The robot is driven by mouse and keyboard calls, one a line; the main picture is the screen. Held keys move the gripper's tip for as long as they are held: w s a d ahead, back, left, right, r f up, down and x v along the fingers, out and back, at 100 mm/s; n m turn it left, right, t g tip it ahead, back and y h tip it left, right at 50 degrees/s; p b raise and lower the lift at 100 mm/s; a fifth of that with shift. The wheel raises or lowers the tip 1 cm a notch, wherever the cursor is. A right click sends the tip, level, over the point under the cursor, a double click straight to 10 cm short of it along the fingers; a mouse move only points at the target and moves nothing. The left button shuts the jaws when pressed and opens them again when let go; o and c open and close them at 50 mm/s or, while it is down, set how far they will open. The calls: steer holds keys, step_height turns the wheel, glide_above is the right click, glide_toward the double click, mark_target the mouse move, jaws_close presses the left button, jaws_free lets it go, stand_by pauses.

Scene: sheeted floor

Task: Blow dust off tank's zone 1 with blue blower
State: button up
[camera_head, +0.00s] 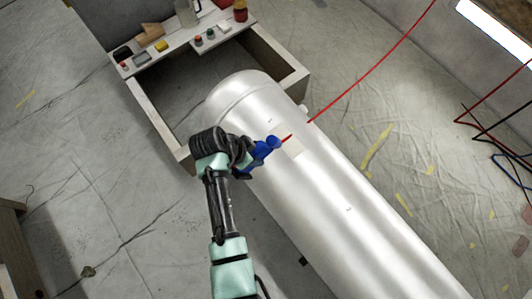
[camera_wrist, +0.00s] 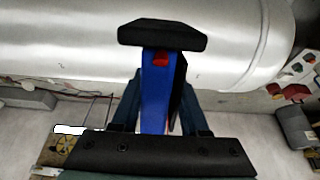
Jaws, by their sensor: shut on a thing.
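The tank (camera_head: 345,215) is a large pale metallic cylinder. It lies slantwise from the centre to the lower right in the head view, and it fills the top of the wrist view (camera_wrist: 70,45). My gripper (camera_head: 248,160) is shut on the blue blower (camera_head: 266,146), which is over the tank's left side near its rounded end. The blower (camera_wrist: 154,100) points away from my wrist, with a small red part near its far end. I cannot tell whether the blower touches the tank, and no dust is clear.
A red hose (camera_head: 370,75) runs from near the blower to the upper right. A white shelf (camera_head: 180,40) holds bottles and small items. Dark cables (camera_head: 500,150) hang at right. Sheeted floor (camera_head: 90,190) lies open at left.

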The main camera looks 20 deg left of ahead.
steer(key=w+a+b, duration=0.8)
steer(key=a+b, duration=0.1)
steer(key=a, duration=0.2)
steer(key=shift+o, duration=0.7)
jaws_close()
steer(key=s+d+p, duration=1.2)
steer(key=d+p, duration=0.3)
steer(key=d, duration=0.2)
steer(key=shift+s+d+p, duration=0.35)
steer(key=shift+s+p, duration=0.05)
